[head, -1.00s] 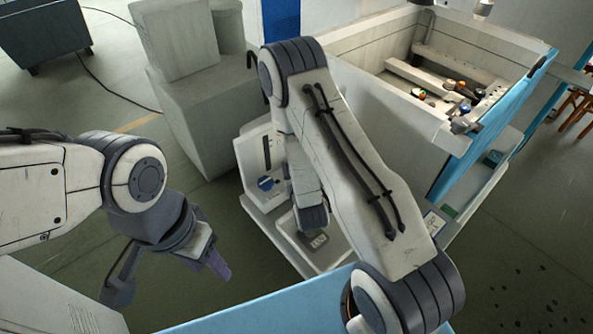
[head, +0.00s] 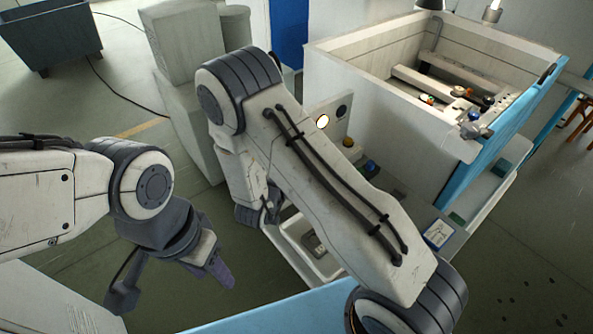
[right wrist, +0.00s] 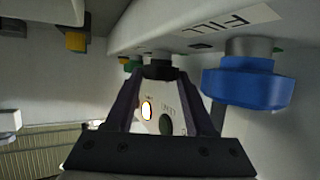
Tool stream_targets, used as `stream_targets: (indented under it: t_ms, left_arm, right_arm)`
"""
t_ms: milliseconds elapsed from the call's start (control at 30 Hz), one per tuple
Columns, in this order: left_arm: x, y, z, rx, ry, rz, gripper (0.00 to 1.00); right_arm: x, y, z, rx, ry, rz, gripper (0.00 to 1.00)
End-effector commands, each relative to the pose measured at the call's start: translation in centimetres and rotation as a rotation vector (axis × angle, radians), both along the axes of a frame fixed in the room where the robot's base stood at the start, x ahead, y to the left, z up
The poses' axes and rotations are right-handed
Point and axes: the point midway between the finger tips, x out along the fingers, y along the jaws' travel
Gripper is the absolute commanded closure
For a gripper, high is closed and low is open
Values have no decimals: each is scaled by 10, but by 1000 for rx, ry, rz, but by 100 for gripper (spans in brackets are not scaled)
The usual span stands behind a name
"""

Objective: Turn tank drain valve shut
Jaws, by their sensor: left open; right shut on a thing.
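My right gripper (right wrist: 161,85) is shut on a small dark knob (right wrist: 160,70) under a pale ledge in the right wrist view. The fingers lean together at its sides. I cannot read a label for this knob, so I cannot confirm it is the drain valve. A blue round knob (right wrist: 248,84) hangs beside it, near an upside-down FILL label (right wrist: 235,21), and is not touched. In the head view my right arm hides the held knob. My left gripper (head: 172,284) is open and empty at the lower left, away from the machine.
The open white tank (head: 330,75) with a blue front stands at the right. A panel light (head: 323,121) glows, with a yellow knob (head: 348,142) and a blue knob (head: 369,166) near it. Grey boxes (head: 185,45) stand behind my right arm.

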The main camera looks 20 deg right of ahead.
Motion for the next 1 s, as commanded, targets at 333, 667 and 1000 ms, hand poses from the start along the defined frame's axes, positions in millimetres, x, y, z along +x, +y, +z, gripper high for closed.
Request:
stream_targets:
  t_ms: [333,667,1000]
  left_arm:
    - [0,0,0,0,0,0,50]
    - [0,0,0,0,0,0,50]
    - [0,0,0,0,0,0,50]
  right_arm:
    - [1,0,0,0,-3,-5,100]
    - [2,1,0,1,-4,-2,16]
    - [2,2,1,1,-4,2,16]
